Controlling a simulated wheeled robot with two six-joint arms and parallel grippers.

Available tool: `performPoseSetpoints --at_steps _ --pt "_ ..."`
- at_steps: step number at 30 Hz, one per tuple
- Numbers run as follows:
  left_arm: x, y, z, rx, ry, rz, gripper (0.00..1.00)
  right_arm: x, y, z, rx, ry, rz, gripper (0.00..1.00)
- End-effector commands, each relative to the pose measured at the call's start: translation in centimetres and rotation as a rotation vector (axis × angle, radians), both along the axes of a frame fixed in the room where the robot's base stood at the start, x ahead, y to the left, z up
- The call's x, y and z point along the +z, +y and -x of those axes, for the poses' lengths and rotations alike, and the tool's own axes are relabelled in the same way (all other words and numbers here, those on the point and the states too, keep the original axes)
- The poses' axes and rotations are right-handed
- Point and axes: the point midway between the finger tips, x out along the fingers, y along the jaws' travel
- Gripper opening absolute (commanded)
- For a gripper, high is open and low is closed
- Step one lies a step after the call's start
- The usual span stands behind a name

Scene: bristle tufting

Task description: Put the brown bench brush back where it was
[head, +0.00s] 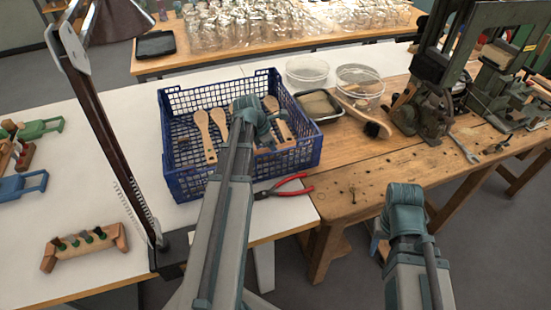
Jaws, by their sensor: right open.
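The brown bench brush (359,116) has a long wooden handle and dark bristles at its near right end. It lies on the wooden bench (330,175), beside the right edge of a black tray (320,106). My right arm stands at the lower right, bent at its teal joint. My right gripper (378,243) shows only in small part behind that arm, below the bench's front edge and well apart from the brush; it is open. My left arm reaches up over the blue crate, and its gripper is hidden behind the arm.
The blue crate (188,187) holds several wooden pieces. Red-handled pliers (285,187) lie in front of it. Clear round dishes (307,68) stand behind the tray. A green machine (430,105) stands right of the brush. The bench front is mostly clear.

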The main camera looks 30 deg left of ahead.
Motion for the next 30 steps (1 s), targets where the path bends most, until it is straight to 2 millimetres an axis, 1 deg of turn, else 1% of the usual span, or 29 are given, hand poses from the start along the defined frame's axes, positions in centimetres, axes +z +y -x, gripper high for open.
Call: performPoseSetpoints --at_steps 1,3,12,17,18,19,30 --pt "-1.4 0.0 0.0 0.000 0.000 0.000 0.13 -1.4 0.0 0.0 0.000 0.000 0.000 0.50" --pt "-2.0 0.0 0.0 0.000 0.000 0.000 0.13 -2.0 0.0 0.0 0.000 0.000 0.000 0.50" --pt "-1.9 0.0 0.0 0.000 0.000 0.000 0.13 -1.9 0.0 0.0 0.000 0.000 0.000 0.50" --pt "-2.4 0.0 0.0 0.000 0.000 0.000 0.13 -2.4 0.0 0.0 0.000 0.000 0.000 0.50" --pt "-2.2 0.0 0.0 0.000 0.000 0.000 0.65 -2.2 0.0 0.0 0.000 0.000 0.000 0.50" --pt "-2.2 0.0 0.0 0.000 0.000 0.000 0.70 -2.2 0.0 0.0 0.000 0.000 0.000 0.50" --pt "-2.1 0.0 0.0 0.000 0.000 0.000 0.70 -2.1 0.0 0.0 0.000 0.000 0.000 0.50"
